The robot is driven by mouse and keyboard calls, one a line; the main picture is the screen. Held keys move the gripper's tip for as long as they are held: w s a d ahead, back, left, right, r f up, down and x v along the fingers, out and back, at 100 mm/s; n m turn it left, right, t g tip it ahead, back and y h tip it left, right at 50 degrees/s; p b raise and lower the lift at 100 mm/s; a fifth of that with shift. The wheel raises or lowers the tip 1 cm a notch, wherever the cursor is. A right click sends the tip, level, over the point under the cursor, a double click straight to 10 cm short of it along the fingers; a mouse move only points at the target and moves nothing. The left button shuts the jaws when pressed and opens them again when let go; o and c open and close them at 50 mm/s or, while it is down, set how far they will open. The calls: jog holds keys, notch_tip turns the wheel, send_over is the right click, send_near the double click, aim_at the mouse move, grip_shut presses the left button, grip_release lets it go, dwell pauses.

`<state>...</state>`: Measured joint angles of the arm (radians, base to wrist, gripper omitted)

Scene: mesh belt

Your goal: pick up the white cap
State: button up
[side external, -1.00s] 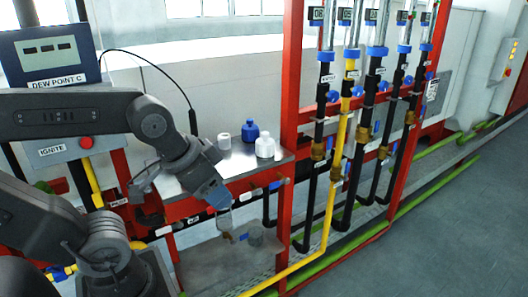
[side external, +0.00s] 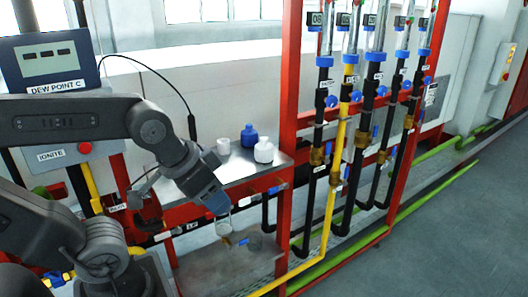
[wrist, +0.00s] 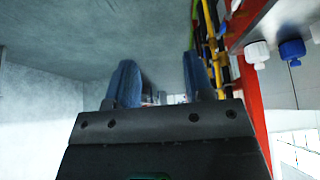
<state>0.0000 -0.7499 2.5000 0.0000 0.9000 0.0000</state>
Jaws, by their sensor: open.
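A small white cylinder (side external: 224,146), which looks like a cap, stands on the metal shelf at its left. A white bottle with a narrower white top (side external: 264,150) stands to the right; I cannot tell for certain which of the two is the white cap. My gripper (side external: 228,241) points down in front of the shelf and below its top, apart from both. In the wrist view my gripper's fingers (wrist: 160,78) are spread with nothing between them. A white bottle (wrist: 257,53) and part of another white thing (wrist: 316,31) show at upper right there.
A blue bottle (side external: 249,136) stands between the white things, slightly behind. The metal shelf (side external: 238,172) has a red frame, with a red post (side external: 291,130) at its right. Pipes and valves (side external: 345,150) stand further right. A lower grey surface (side external: 255,262) lies beneath the gripper.

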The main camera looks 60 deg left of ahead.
jog(key=o, duration=0.8)
notch_tip(320, 180, up, 4)
jog(key=n+g+y, duration=0.2)
jog(key=n+y, duration=0.1)
jog(key=n, duration=0.4)
send_over(263, 139)
jog(key=s+d, duration=0.2)
jog(key=d, duration=0.1)
jog(key=x, duration=0.8)
jog(key=shift+s+a, duration=0.1)
jog(key=shift+s, duration=0.05)
jog(key=shift+s+x, duration=0.2)
jog(key=shift+x, duration=1.25)
jog(key=shift+s+x, duration=0.2)
jog(key=shift+x, duration=1.3)
